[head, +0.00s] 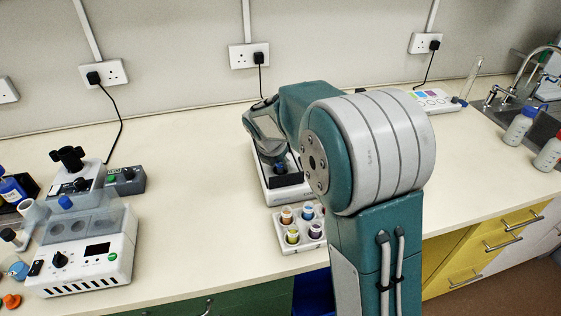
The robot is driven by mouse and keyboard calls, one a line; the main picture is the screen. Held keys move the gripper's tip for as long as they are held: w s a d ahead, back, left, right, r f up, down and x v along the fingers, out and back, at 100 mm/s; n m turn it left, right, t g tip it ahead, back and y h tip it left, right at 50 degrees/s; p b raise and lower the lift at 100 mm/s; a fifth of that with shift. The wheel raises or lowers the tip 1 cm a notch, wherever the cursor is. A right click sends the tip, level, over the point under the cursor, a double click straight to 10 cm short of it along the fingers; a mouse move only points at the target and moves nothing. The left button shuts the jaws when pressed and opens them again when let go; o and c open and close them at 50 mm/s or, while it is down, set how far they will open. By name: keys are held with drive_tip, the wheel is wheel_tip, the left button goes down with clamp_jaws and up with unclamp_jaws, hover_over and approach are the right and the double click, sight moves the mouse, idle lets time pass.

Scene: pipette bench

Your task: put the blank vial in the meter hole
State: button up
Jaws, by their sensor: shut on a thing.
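My gripper (274,158) points down over the meter (268,190), a white instrument with a black block on top, near the middle of the bench. It is shut on the blank vial (281,168), of which only a small dark blue bit shows between the fingertips, just above or at the black block. The fingers and block hide the rest of the vial and the meter hole, so I cannot tell whether the vial is inside the hole or above it.
A white rack (283,238) with several coloured vials stands in front of the meter, partly behind my arm. A white machine (85,262) with a knob and display stands at left. Bottles (519,127) stand near the sink. The bench between is clear.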

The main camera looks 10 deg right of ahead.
drive_tip(key=shift+f, duration=0.15)
drive_tip(key=o, duration=0.9)
drive_tip(key=shift+o, duration=0.2)
